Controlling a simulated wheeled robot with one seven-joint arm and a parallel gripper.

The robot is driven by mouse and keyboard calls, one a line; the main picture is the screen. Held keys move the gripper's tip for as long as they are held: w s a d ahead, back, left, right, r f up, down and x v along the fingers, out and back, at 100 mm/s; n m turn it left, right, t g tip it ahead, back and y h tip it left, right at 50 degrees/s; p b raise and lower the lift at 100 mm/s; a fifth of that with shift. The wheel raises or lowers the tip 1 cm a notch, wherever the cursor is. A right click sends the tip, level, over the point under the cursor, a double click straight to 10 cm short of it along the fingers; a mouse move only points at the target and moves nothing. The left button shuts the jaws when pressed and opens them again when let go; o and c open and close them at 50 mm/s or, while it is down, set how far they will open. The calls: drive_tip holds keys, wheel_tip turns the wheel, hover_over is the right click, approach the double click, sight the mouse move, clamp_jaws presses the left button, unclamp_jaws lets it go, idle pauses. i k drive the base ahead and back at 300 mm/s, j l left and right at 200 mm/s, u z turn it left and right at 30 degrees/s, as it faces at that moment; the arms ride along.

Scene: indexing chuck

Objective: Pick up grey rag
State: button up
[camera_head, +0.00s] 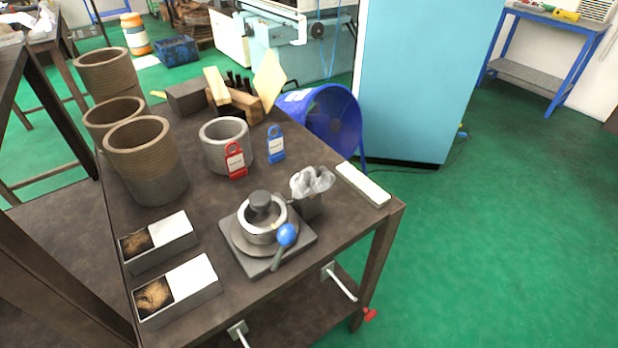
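The grey rag (312,180) is a crumpled light-grey cloth. My gripper does not show in this view.
A pale flat block (362,184) lies right of the rag at the table's edge. Red (235,161) and blue (276,145) tags stand behind, near a grey ring (225,143). Tall brown cylinders (146,160) and two boxes (178,290) occupy the left. Green floor (490,240) is open at right.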

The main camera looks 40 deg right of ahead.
sight(310, 180)
drive_tip(key=l+u, duration=0.1)
drive_tip(key=u, duration=0.3)
drive_tip(key=l+u, duration=0.35)
drive_tip(key=l, duration=0.25)
drive_tip(key=l+u, duration=0.3)
drive_tip(key=l, duration=0.85)
drive_tip(key=k+l+u, duration=0.1)
drive_tip(key=l, duration=0.45)
drive_tip(key=k+l, duration=0.1)
drive_tip(key=l, duration=0.95)
drive_tip(key=k+l+u, duration=0.1)
drive_tip(key=l, duration=0.45)
